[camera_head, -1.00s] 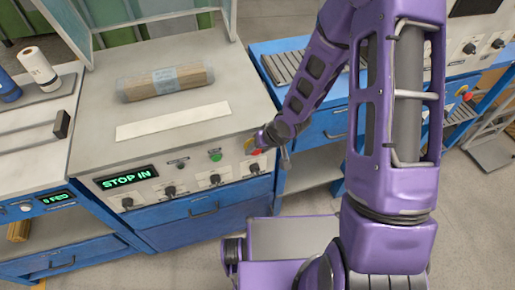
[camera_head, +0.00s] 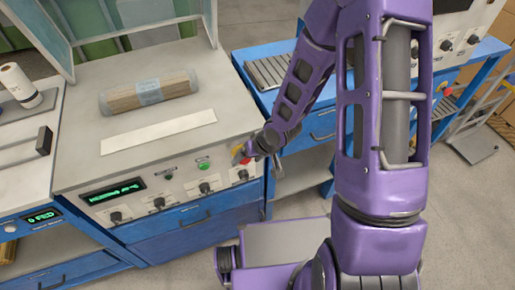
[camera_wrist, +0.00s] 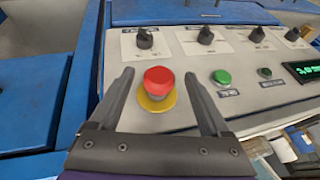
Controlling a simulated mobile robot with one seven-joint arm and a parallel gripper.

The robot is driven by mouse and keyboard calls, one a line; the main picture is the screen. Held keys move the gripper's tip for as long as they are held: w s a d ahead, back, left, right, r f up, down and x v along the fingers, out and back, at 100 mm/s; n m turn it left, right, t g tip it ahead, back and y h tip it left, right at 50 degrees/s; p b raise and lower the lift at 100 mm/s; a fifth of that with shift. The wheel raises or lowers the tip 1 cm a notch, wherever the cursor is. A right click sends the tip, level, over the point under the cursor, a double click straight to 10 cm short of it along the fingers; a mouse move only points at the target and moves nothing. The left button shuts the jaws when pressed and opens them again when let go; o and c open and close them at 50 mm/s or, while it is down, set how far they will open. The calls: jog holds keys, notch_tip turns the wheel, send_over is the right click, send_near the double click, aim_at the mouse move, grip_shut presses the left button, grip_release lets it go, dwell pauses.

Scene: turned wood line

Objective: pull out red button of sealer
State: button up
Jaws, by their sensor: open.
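The red button (camera_wrist: 158,81) of the sealer is a mushroom-shaped knob on a yellow ring, on the light control panel. In the wrist view it lies between the two fingers of my gripper (camera_wrist: 155,95), which is open, with a gap on both sides. In the head view the red button (camera_head: 244,161) shows partly, at the right end of the panel beside my gripper (camera_head: 256,158). The sealer (camera_head: 90,150) has a display (camera_head: 113,192) with green text that I cannot read clearly.
The panel also has a green button (camera_wrist: 221,77), a small dark button (camera_wrist: 264,72) and several black knobs. A wrapped bundle (camera_head: 149,92) and a white strip (camera_head: 158,131) lie on the sealer top. A roller conveyor (camera_head: 270,71) stands to the right.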

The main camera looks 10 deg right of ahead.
jog(key=v, duration=1.6)
jog(key=shift+r, duration=0.25)
jog(key=shift+s+d, duration=0.1)
dwell(0.6)
